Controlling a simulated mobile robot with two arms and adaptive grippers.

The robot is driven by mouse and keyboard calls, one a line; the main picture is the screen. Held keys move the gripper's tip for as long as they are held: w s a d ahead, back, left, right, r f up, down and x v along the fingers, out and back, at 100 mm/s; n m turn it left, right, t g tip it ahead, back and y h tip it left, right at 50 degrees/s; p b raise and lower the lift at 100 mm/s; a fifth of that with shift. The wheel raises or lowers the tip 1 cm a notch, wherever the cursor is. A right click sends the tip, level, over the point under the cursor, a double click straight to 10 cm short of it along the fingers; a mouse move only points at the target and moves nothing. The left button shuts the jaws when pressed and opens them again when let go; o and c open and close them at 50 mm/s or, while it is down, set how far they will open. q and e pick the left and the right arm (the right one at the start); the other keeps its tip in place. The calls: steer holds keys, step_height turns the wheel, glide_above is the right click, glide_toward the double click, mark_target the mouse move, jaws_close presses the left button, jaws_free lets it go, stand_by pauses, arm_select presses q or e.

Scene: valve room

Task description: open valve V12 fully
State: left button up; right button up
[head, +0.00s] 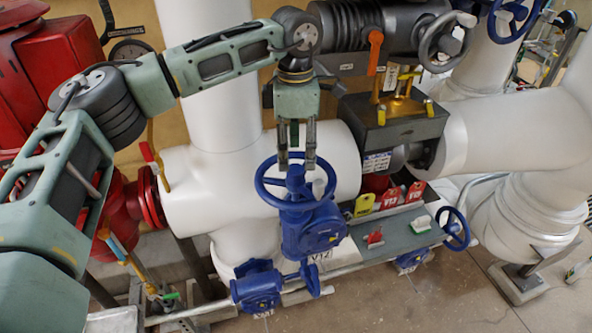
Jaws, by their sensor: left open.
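A blue valve with a round handwheel (262,192) and a blue gear body (312,232) stands in front of the thick white pipe. A tag under the body (320,256) appears to read V12, partly hidden by the valve. My left gripper (297,166) comes down from above with its fingers apart and pointing at the wheel. The fingertips are over the wheel's far side, close to its rim and hub. I cannot tell whether they touch it. Nothing shows between the fingers. My right gripper is not in view.
A grey tray (400,236) right of the valve holds red and yellow tags (391,198). Another blue wheel (456,228) is at its end. A smaller blue valve (257,288) sits low in front. A dark box (392,130) and an actuator (385,35) stand behind right.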

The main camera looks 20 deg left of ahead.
mark_target(296, 169)
arm_select(q)
steer(key=m, duration=0.3)
steer(key=m+p, duration=0.1)
steer(key=m, duration=0.9)
steer(key=shift+m, duration=0.3)
steer(key=shift+f+b, duration=1.9)
steer(key=shift+f, duration=1.55)
steer(key=shift+s+f, duration=0.1)
steer(key=shift+s, duration=0.15)
steer(key=shift+w, duration=0.1)
